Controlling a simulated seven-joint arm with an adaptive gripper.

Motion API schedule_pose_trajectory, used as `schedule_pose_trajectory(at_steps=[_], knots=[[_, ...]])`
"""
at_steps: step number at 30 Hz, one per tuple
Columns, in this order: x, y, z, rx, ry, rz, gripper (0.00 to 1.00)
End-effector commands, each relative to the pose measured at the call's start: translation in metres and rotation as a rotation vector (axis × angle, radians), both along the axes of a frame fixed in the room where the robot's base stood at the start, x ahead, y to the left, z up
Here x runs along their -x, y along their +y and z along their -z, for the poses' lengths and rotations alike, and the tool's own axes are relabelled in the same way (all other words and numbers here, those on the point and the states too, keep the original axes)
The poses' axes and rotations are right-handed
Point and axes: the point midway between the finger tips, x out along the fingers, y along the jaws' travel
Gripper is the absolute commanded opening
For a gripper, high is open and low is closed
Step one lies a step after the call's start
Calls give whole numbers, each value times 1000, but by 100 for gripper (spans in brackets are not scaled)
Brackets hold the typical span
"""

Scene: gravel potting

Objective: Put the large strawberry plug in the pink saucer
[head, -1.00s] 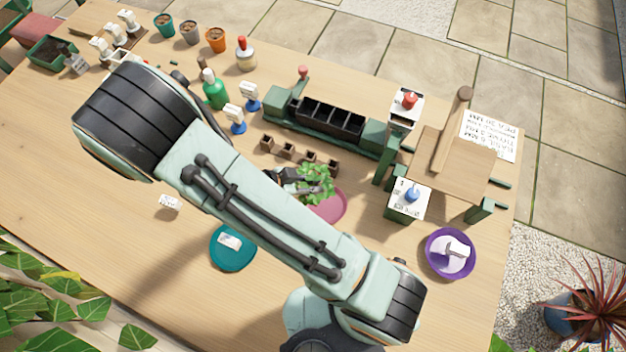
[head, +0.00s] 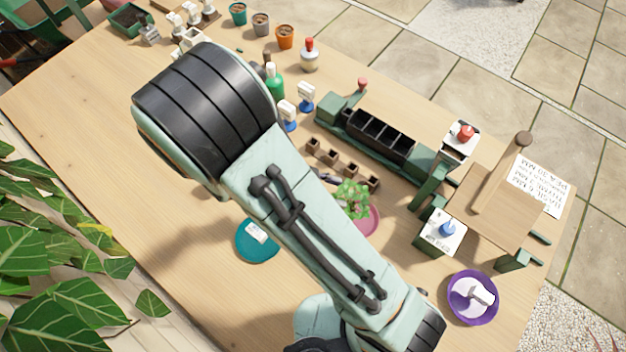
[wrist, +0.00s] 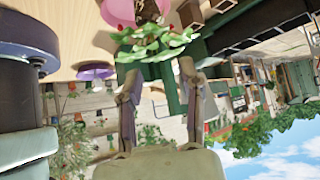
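The strawberry plug (head: 352,197), a leafy green plant, stands upright at the pink saucer (head: 368,222) and appears to rest in it. The wrist view looks upside down: the plant (wrist: 155,43) shows leaves and red berries, with the pink saucer (wrist: 118,12) behind its base. My gripper (wrist: 159,68) has its two fingers apart, with the leaves just beyond the tips and nothing visibly held.
Several small brown pots (head: 343,166) stand in a row behind the plant. A green stand with a black tray (head: 380,135) is beyond them. A teal saucer (head: 250,250) lies left, a purple bowl (head: 490,312) right. A green box with a blue knob (head: 440,238) stands right of the pink saucer.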

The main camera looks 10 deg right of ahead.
Motion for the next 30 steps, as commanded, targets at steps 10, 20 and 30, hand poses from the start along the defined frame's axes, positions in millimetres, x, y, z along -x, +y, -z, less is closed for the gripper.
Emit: schedule_pose_trajectory(at_steps=[10, 20, 30], knots=[[0, 48, -47, -1, -3, -1, 38], [3, 43, -62, -88, 116, -49, 38], [66, -6, -125, -681, 587, -932, 38]])
